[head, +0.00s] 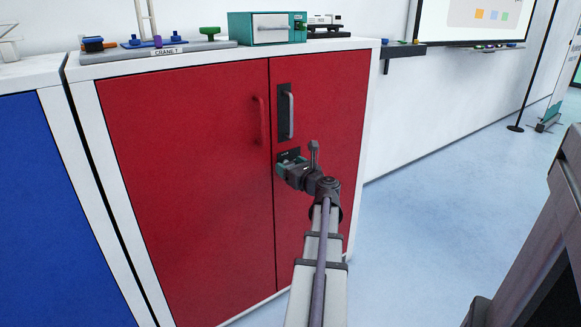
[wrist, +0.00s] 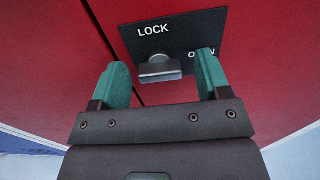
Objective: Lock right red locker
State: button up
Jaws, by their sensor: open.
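The red locker (head: 190,150) has two doors, with a right red door (head: 335,110) that carries a grey handle on a black plate (head: 286,110). Below that handle is a black lock plate (head: 289,157), partly hidden by my gripper in the head view. In the wrist view the lock plate (wrist: 205,32) reads "LOCK" at upper left and "OPEN", partly covered, at right. A grey lock knob (wrist: 159,69) sticks out of it below the word LOCK. My gripper (wrist: 162,75) is open, its green fingers to either side of the knob, with gaps showing.
A blue locker (head: 50,210) stands at the left. On the red locker's white top are a teal box (head: 266,28), a plate labelled CRANE 1 (head: 166,52) and small parts. Open blue floor (head: 440,200) lies to the right. A dark structure (head: 540,250) fills the lower right.

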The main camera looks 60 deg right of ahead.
jog(key=shift+w, duration=0.1)
jog(key=c, duration=0.9)
jog(key=shift+n, duration=0.3)
jog(key=shift+a+f+n, duration=0.1)
jog(key=shift+f+n, duration=0.05)
jog(key=shift+n, duration=8.45)
